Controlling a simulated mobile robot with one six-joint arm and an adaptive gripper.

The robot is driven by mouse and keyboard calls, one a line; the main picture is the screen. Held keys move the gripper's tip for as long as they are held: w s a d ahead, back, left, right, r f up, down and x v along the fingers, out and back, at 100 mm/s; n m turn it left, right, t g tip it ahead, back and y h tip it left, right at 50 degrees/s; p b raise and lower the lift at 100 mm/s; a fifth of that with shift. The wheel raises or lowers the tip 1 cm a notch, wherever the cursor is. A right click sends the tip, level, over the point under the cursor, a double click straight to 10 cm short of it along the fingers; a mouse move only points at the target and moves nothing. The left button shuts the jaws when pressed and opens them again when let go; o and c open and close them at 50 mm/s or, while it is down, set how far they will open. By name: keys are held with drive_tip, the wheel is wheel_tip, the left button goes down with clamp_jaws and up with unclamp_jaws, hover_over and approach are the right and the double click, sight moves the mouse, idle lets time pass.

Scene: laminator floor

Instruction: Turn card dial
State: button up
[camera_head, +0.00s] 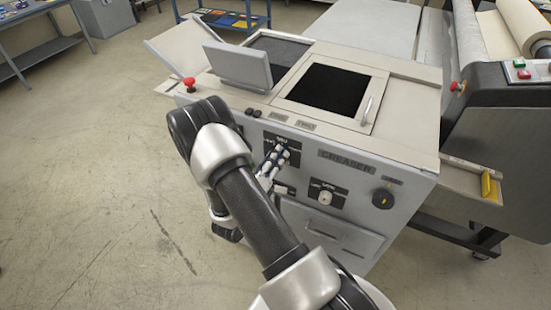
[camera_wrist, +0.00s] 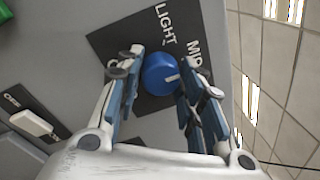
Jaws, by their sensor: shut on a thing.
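The card dial is a round blue knob (camera_wrist: 160,74) with a pale pointer mark, on a black label plate (camera_wrist: 112,44) reading "LIGHT" and a partly covered "MID" in the wrist view. My gripper (camera_wrist: 157,82) has one finger on each side of the knob and is shut on it. In the head view my gripper (camera_head: 274,164) reaches the front panel of the grey creaser machine (camera_head: 345,235). There the fingers hide the knob, and only part of its black plate shows.
A white knob (camera_head: 325,198) and a black dial with a yellow mark (camera_head: 383,198) sit further right on the panel. A red emergency button (camera_head: 189,83) is at the top left corner. A white lever (camera_wrist: 32,122) is near the plate. The floor at left is clear.

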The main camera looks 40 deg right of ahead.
drive_tip(key=o, duration=1.1)
drive_tip(key=shift+c, duration=0.2)
drive_tip(key=shift+a, duration=0.1)
drive_tip(key=v, duration=1.1)
drive_tip(key=shift+a, duration=0.4)
drive_tip(key=shift+s+f, duration=0.1)
